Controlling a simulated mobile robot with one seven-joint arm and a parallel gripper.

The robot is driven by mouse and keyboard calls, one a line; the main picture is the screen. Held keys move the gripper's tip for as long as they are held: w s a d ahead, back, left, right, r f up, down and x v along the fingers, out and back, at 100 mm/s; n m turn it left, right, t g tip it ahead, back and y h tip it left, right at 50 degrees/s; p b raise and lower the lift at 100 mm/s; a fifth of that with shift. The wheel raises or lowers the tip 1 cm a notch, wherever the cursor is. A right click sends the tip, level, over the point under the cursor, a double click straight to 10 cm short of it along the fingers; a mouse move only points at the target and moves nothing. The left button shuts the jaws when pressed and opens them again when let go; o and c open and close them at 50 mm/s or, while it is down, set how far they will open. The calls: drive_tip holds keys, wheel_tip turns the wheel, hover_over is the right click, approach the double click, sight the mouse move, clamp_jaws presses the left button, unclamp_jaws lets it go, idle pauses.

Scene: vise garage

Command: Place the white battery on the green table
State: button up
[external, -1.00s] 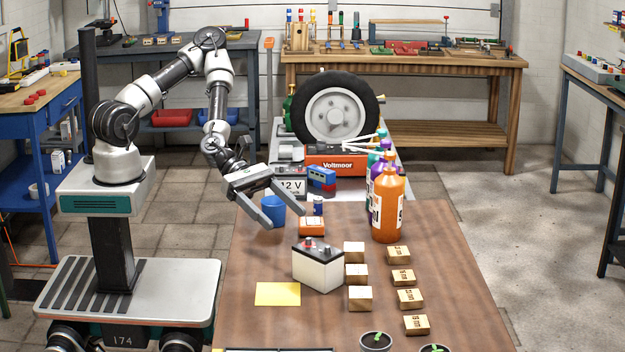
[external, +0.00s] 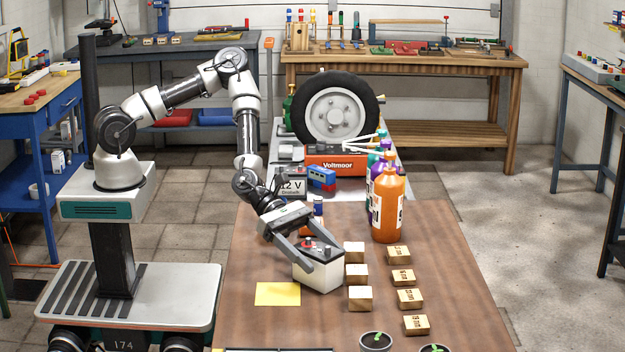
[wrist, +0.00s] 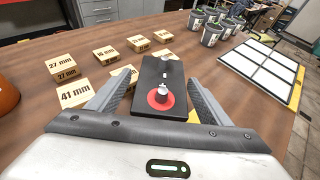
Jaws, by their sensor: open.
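The white battery (external: 318,275) with a black top stands upright on the brown wooden table (external: 440,290). In the wrist view its black top (wrist: 151,92) shows two terminals, one with a red ring. My gripper (external: 322,256) is at the battery's top, tilted downward. In the wrist view the open fingers (wrist: 162,76) lie on either side of the black top, with a gap visible on the right. How low the fingertips reach is hard to tell. I see no table that is clearly green.
Several wooden number blocks (external: 404,277) stand right of the battery. A yellow sheet (external: 278,294) lies in front left. Orange bottle (external: 388,205) and other bottles stand behind right. A Voltmoor box (external: 337,163) and tyre (external: 337,107) are further back. Potted seedlings (external: 376,341) are at the front.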

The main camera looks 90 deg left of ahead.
sight(335, 268)
drive_tip(key=x, duration=0.3)
drive_tip(key=shift+w+d, duration=0.2)
drive_tip(key=shift+d, duration=0.1)
